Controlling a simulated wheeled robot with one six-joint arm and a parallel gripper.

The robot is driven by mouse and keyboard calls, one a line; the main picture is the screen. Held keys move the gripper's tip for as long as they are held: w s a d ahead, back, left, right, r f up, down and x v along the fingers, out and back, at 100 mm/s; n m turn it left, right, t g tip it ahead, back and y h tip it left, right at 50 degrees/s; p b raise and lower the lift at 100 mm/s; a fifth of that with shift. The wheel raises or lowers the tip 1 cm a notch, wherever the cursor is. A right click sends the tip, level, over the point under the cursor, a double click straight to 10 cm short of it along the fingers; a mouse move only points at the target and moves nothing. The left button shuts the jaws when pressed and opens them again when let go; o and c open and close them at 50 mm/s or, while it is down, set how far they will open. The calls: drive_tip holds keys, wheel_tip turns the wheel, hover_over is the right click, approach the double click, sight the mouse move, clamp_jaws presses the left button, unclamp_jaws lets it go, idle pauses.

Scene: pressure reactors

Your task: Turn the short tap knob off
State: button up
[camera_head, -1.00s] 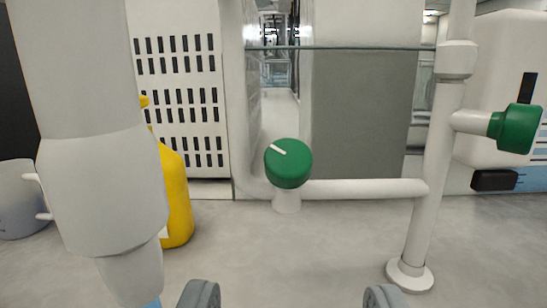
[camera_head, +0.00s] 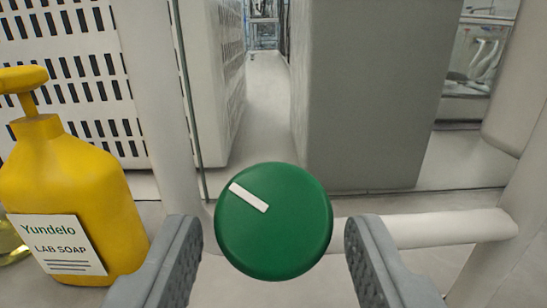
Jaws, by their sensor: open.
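The short tap knob (camera_head: 275,230) is a round green knob with a white line mark, in the lower middle of the view. The white mark (camera_head: 248,197) points to the upper left. My gripper (camera_head: 278,245) is open, with one grey finger on each side of the knob. A gap shows between the knob and each finger, and neither finger appears to touch it. The knob's stem is hidden behind the knob.
A yellow lab soap bottle (camera_head: 66,200) stands close to the left finger. A white horizontal pipe (camera_head: 440,230) runs right from behind the knob to a white upright pipe (camera_head: 505,240). A grey panel (camera_head: 370,90) stands behind.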

sight(236, 240)
drive_tip(key=shift+w, duration=1.7)
drive_tip(key=c, duration=0.7)
drive_tip(key=shift+m+h, duration=0.6)
drive_tip(key=shift+m, duration=0.2)
drive_tip(key=shift+m+g+h, duration=0.55)
drive_tip(key=shift+m+h, duration=0.75)
drive_tip(key=shift+m, duration=0.25)
drive_tip(key=shift+m+g+h, duration=0.55)
drive_tip(key=shift+m+h, duration=0.75)
drive_tip(key=shift+m, duration=0.25)
drive_tip(key=shift+m+g+h, duration=0.95)
drive_tip(key=shift+m+g, duration=0.05)
drive_tip(key=shift+m, duration=0.5)
drive_tip(key=shift+m+g+h, duration=0.95)
drive_tip(key=shift+m+g, duration=0.05)
drive_tip(key=shift+m, duration=0.8)
